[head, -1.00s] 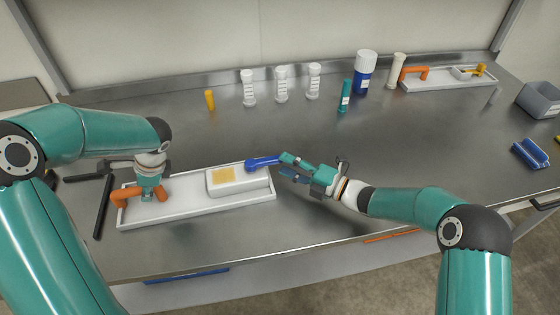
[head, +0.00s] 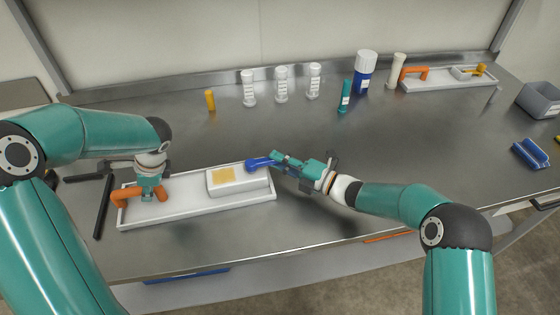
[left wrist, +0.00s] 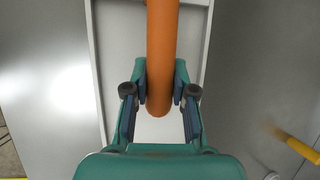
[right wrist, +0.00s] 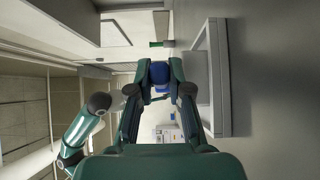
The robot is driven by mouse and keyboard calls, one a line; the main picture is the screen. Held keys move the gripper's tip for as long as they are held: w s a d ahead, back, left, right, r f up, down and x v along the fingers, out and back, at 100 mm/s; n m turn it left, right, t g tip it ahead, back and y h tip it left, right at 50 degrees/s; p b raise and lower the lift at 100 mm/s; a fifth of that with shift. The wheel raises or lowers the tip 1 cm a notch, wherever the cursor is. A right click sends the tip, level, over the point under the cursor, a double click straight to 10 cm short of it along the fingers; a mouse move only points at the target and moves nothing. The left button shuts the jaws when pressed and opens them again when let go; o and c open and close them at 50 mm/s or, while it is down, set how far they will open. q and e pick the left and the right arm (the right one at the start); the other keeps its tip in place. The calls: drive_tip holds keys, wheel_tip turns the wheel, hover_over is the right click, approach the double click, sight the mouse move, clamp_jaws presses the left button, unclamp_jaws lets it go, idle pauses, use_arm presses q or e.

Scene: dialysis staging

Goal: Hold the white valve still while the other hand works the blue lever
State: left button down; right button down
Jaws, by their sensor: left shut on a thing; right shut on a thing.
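The white valve is a long white tray-like base (head: 190,212) with a raised white block (head: 240,187) bearing a yellow label. An orange handle (head: 127,194) stands at its left end. The blue lever (head: 258,163) sticks out from the block's top right. My left gripper (head: 150,196) is shut on the orange handle, which shows between its fingers in the left wrist view (left wrist: 162,60). My right gripper (head: 277,163) is shut on the blue lever's outer end. In the right wrist view the lever (right wrist: 160,75) sits between the fingertips.
A second white base (head: 445,82) with an orange handle and yellow lever stands at the back right. White vials (head: 282,84), a blue bottle (head: 364,72) and a teal tube (head: 344,96) stand along the back. A black bar (head: 103,206) lies left of the valve.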

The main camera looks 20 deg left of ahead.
sight(272, 164)
drive_tip(key=shift+s+f, duration=0.1)
drive_tip(key=shift+f, duration=0.05)
drive_tip(key=shift+s+d+m+t+h, duration=0.15)
drive_tip(key=shift+s+m+t+h, duration=0.3)
drive_tip(key=shift+m+t, duration=0.45)
drive_tip(key=shift+s+d+m+t+h, duration=0.1)
drive_tip(key=shift+s+m+t+h, duration=0.15)
drive_tip(key=shift+s+m+t, duration=0.65)
drive_tip(key=shift+d+m+t+h, duration=0.2)
drive_tip(key=shift+m+t+h, duration=0.4)
drive_tip(key=shift+t, duration=0.9)
drive_tip(key=c, duration=1.1)
unclamp_jaws()
drive_tip(key=shift+d, duration=0.1)
